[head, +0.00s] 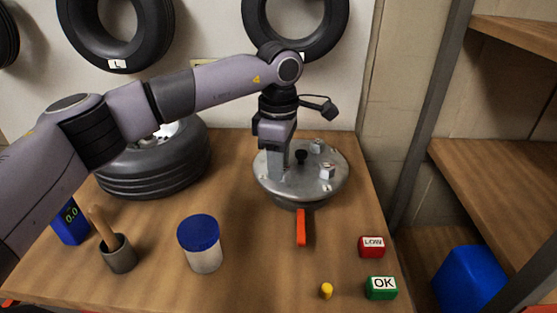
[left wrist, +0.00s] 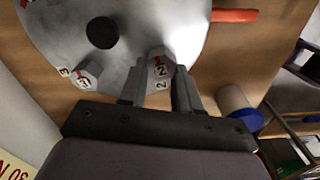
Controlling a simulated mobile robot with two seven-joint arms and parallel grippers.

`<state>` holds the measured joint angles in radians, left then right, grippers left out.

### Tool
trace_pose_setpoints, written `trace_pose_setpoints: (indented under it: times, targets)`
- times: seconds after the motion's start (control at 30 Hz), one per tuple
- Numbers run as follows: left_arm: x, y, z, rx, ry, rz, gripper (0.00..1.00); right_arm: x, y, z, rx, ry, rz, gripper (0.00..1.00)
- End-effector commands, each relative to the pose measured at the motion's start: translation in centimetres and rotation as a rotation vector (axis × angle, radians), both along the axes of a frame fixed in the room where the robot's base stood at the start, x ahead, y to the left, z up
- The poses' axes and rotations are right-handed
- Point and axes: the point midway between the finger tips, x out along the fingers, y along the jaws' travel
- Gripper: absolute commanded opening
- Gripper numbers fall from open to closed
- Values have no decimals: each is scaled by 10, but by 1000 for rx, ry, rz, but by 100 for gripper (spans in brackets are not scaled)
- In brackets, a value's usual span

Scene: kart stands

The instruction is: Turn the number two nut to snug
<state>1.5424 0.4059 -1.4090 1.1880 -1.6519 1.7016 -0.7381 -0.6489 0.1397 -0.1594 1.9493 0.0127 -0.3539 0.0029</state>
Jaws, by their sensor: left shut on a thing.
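The round metal hub plate (head: 300,190) stands on the bench with a black centre knob (head: 301,156) and several hex nuts. My left gripper (head: 276,165) points down at the plate's left side. In the left wrist view its two fingers (left wrist: 160,92) are shut on the number two nut (left wrist: 160,70), whose white label and red mark show between them. In the head view the gripper hides this nut. Another nut (left wrist: 87,76), with a 3 label beside it, sits apart to the left. Two other nuts, one at the back (head: 317,146) and one at the right (head: 327,169), show in the head view.
An orange handle (head: 301,228) sticks out in front of the plate.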

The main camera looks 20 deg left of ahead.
Motion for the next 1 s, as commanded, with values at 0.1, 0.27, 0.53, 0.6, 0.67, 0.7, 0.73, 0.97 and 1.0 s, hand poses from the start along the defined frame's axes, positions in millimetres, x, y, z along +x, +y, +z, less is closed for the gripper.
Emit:
trace_pose_setpoints:
  times: [0.1, 0.27, 0.53, 0.6, 0.67, 0.7, 0.73, 0.97, 1.0]
  targets:
    - [1, -1, 3, -5, -5, -65, 1, 0, 0, 1, 0, 0, 0, 43]
    - [2, -1, 3, -6, -6, -127, 1, 0, 0, 2, 0, 0, 0, 43]
    - [2, -1, 2, -6, -6, -170, 1, 0, 0, 2, 0, 0, 0, 43]
    - [2, -1, 2, -6, -6, -173, 1, 0, 0, 2, 0, 0, 0, 43]
    - [2, -1, 2, -6, -6, -174, 1, 0, 0, 2, 0, 0, 0, 43]
    - [2, -1, 3, -6, -6, -174, 1, 0, 0, 2, 0, 0, 0, 43]
    - [2, -1, 3, -6, -6, -174, 1, 0, 0, 2, 0, 0, 0, 43]
    - [2, -1, 3, -5, -6, -174, 51, 0, 0, 2, 0, 0, 0, 43]
    - [2, -1, 2, -5, -5, -174, 57, 0, 0, 2, 0, 0, 0, 43]
